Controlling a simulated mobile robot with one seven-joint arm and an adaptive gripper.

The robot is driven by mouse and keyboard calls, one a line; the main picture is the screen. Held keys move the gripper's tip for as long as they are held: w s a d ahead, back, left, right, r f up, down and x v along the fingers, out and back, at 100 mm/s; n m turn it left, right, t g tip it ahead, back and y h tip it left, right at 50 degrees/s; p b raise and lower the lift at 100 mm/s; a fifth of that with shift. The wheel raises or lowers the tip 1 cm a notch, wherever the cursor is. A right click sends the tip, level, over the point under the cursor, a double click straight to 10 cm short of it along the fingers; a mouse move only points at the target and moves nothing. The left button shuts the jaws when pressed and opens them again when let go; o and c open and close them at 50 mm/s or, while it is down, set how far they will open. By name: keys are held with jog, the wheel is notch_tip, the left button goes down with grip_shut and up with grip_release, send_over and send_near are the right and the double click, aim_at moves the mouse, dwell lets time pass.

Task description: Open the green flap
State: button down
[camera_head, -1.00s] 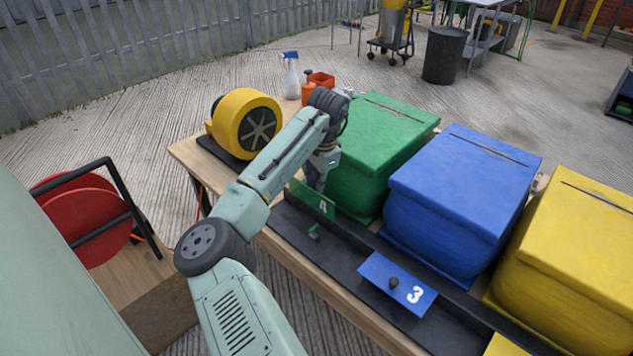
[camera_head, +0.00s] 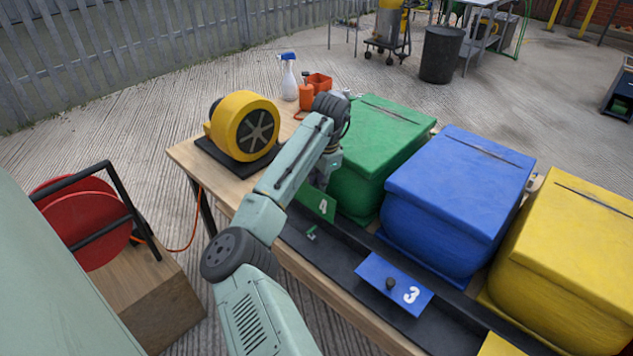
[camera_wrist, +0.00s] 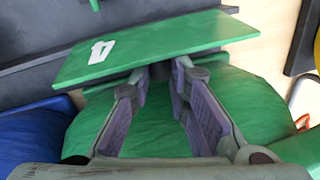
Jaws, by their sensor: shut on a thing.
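The green flap (camera_head: 316,204) bears a white 4 and stands tilted up from the black panel in front of the green inflatable block (camera_head: 377,140). In the wrist view the green flap (camera_wrist: 190,46) spans the top, just beyond the fingertips. My gripper (camera_wrist: 160,72) is shut on a dark knob at the flap's near edge; the knob is mostly hidden between the fingertips. In the head view my wrist and the flap hide the fingertips. A small green piece (camera_head: 311,233) shows on the panel below the flap.
A blue flap (camera_head: 405,290) marked 3 lies flat on the black panel. Blue (camera_head: 462,195) and yellow (camera_head: 575,260) inflatable blocks stand to the right.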

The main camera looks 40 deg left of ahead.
jog(key=shift+w+r, duration=0.1)
jog(key=shift+w, duration=0.2)
jog(key=c, duration=1.8)
grip_release()
jog(key=o, duration=0.3)
jog(key=r, duration=0.4)
jog(key=d+r, duration=0.1)
jog(key=r, duration=0.2)
jog(key=d+r, duration=0.1)
jog(key=r, duration=0.3)
jog(key=shift+s+r, duration=0.3)
jog(key=shift+s, duration=0.05)
